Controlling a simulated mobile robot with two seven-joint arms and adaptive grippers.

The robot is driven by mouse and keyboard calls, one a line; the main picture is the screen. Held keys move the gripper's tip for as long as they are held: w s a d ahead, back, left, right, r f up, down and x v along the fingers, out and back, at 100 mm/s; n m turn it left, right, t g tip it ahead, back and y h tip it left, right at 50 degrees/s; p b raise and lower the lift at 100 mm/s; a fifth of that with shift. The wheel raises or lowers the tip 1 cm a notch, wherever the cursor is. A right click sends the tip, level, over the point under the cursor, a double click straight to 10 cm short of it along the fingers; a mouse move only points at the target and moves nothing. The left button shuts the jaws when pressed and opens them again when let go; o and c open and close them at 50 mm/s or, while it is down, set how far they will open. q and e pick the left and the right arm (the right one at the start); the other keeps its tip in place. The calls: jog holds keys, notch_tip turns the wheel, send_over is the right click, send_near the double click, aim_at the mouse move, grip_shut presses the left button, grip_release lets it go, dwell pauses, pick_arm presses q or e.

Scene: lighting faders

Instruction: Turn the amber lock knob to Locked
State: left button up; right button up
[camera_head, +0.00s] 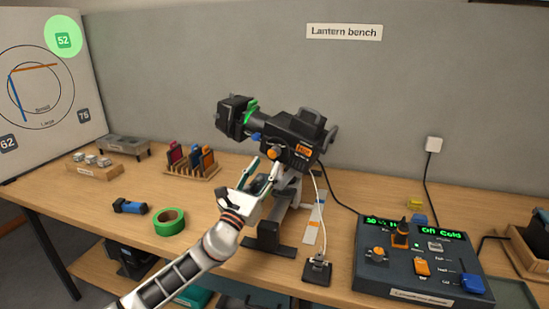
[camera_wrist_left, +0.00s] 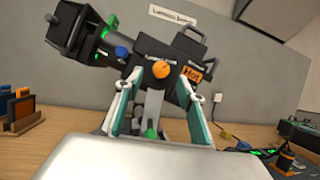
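An amber knob (camera_wrist_left: 161,69) sits on the side of the black lantern (camera_head: 290,130), left of an orange label reading Hot (camera_wrist_left: 193,73). My left gripper (camera_head: 264,171) is open in front of the lantern, below the knob. In the left wrist view its two fingers (camera_wrist_left: 161,82) stand wide apart, with the knob showing between and just above their tips. I cannot tell whether they touch the lantern. Any Locked marking is too small to read. My right gripper is out of view.
A control console (camera_head: 410,270) at the right has orange and blue controls and green displays. Green tape (camera_head: 170,222), a blue-black tool (camera_head: 129,207) and a wooden rack (camera_head: 190,168) stand at the left. A blue knob (camera_wrist_left: 122,52) is on the lantern. A cable hangs beside it.

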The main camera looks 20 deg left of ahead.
aim_at(272, 157)
pick_arm(q)
jog(key=shift+x, duration=2.05)
grip_shut()
